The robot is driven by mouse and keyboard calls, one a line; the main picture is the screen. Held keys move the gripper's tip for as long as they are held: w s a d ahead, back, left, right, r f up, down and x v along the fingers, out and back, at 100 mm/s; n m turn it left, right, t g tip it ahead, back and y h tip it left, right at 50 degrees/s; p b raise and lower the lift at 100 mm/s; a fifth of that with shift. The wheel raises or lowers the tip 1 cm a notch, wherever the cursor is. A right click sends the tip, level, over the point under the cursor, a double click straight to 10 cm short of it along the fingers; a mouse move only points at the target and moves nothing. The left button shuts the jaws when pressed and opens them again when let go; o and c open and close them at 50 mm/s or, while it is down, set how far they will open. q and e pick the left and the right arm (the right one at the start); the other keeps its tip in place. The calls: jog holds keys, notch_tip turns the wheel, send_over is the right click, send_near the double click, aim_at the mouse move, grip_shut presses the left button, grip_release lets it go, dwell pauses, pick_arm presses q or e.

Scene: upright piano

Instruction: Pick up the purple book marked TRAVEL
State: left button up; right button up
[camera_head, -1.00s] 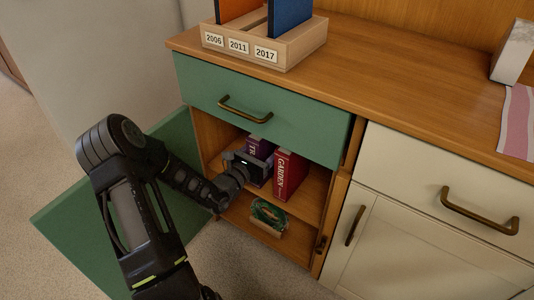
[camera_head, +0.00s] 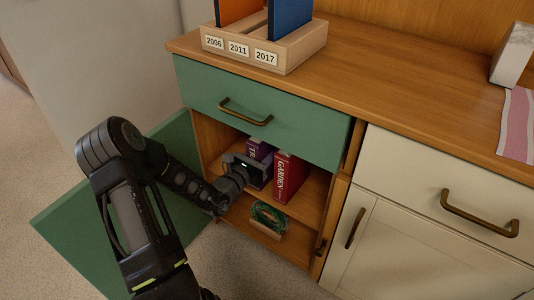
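The purple book (camera_head: 259,150) stands upright on the upper shelf inside the open cupboard. Only the start of its white spine lettering shows. My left gripper (camera_head: 247,166) is inside the cupboard opening, right at the purple book and covering its lower part. Its fingers are small and partly hidden, so I cannot tell whether they are open or shut on the book. My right gripper is not in view.
A red book marked GARDEN (camera_head: 290,176) stands close to the right of the purple book. A green patterned item (camera_head: 268,217) lies on the shelf below. The green door (camera_head: 75,218) hangs open at left, and a green drawer (camera_head: 290,122) is shut above.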

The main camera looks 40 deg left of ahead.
pick_arm(q)
grip_shut()
jog(key=shift+r, duration=0.15)
dwell(0.4)
jog(key=s+r+p, duration=0.3)
jog(key=s+p, duration=0.3)
jog(key=s, duration=1.2)
jog(key=shift+d+r, duration=0.15)
jog(key=shift+d, duration=0.05)
